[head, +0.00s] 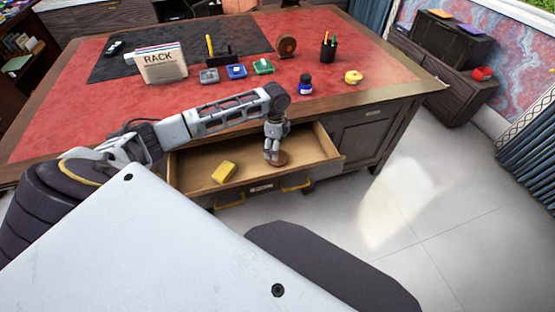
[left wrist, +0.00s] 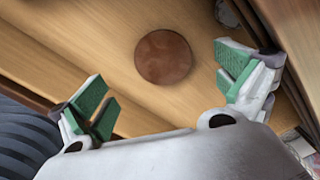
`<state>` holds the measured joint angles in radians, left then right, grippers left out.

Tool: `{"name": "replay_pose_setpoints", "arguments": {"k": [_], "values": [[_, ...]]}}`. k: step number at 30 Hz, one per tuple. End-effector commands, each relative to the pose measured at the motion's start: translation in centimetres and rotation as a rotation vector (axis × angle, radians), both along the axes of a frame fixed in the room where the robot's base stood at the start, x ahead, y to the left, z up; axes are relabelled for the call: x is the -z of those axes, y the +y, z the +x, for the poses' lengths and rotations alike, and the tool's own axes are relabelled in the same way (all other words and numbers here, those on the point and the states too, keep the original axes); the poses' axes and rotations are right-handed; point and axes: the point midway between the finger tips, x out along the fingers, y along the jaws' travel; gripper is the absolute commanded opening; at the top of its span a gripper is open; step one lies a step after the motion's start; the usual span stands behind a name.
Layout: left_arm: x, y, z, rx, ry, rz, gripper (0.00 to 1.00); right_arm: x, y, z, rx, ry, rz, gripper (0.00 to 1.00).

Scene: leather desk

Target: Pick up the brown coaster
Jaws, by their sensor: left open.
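The brown coaster (left wrist: 163,57) is a round, flat disc lying on the wooden floor of the open drawer (head: 195,168). In the head view the coaster (head: 279,160) shows partly, beneath my left gripper (head: 272,157), which hides some of it. My left gripper reaches down into the drawer over the coaster. In the left wrist view the left gripper (left wrist: 163,88) is open, its green-padded fingers wide apart, with the coaster between and beyond them, apart from both. My right gripper is not in view.
A yellow block (head: 223,172) lies in the drawer to the left. The drawer's walls and front with yellow handles surround the space. The red desk top (head: 330,84) above holds a rack box (head: 160,65), an ink bottle (head: 305,85) and a yellow roll (head: 353,77).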

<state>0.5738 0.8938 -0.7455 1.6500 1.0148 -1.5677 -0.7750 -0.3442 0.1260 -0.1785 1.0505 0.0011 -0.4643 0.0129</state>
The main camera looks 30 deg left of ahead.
Motion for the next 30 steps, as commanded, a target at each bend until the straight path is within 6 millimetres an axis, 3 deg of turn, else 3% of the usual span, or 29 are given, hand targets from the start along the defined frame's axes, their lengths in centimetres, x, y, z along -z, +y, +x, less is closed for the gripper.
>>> {"name": "replay_pose_setpoints", "arguments": {"k": [4, 17, 23, 30], "values": [[0.9, 0.0, 0.0, -0.001, -0.001, 0.000, 1.00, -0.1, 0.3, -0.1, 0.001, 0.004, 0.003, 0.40], [1.2, 0.0, 0.0, 0.000, 0.000, 0.000, 1.00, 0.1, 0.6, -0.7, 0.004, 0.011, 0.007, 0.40], [2.8, -0.1, 0.2, 0.000, 0.001, 0.000, 1.00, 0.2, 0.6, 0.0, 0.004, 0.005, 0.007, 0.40], [5.4, -0.1, 0.3, 0.000, 0.000, 0.000, 1.00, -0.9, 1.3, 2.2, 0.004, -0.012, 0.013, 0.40]]}}
